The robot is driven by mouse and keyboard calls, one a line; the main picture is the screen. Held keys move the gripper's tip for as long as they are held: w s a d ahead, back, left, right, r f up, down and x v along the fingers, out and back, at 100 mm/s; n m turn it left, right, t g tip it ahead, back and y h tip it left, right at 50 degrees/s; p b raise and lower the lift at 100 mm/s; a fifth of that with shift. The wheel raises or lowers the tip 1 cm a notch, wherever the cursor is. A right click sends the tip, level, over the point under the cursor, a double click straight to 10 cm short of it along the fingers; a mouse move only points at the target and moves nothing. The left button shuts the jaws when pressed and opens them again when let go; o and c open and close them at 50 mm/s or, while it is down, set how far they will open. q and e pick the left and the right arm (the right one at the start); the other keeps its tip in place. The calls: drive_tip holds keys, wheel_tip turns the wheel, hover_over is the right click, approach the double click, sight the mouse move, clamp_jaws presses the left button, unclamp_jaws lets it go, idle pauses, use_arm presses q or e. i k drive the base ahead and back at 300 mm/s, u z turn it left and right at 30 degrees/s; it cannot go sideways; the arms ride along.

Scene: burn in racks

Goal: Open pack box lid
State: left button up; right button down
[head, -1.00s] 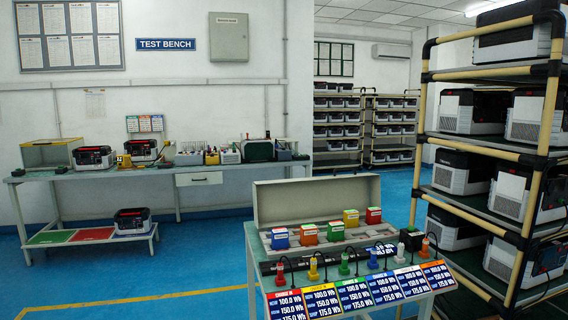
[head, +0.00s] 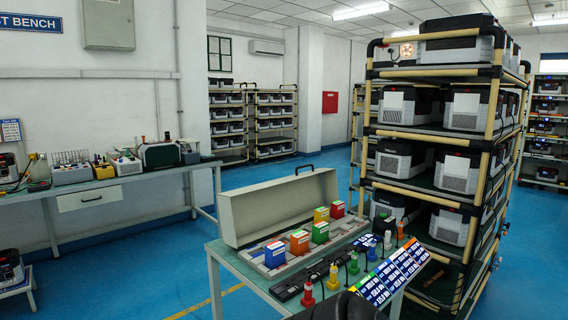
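A long beige-grey case (head: 283,204) stands on the small table in the centre. A tall panel rises along its back like a raised lid. In front of the panel is a grey tray part (head: 249,263). It holds a blue pack (head: 275,255), an orange pack (head: 299,242), a green pack (head: 320,232) and others in a row. I cannot tell whether this case is the pack box. Neither of my grippers can be made out; a dark rounded shape at the bottom edge may be part of my arm.
Several coloured plugs with cables and a tilted row of label cards (head: 392,272) line the table's front. A tall rack (head: 375,160) of power units stands close behind on the right. The test bench (head: 120,185) is at the left. Blue floor is open between them.

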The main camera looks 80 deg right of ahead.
sight(247, 214)
drive_tip(key=z, duration=0.95)
drive_tip(key=i, duration=0.9)
drive_tip(key=z, duration=1.05)
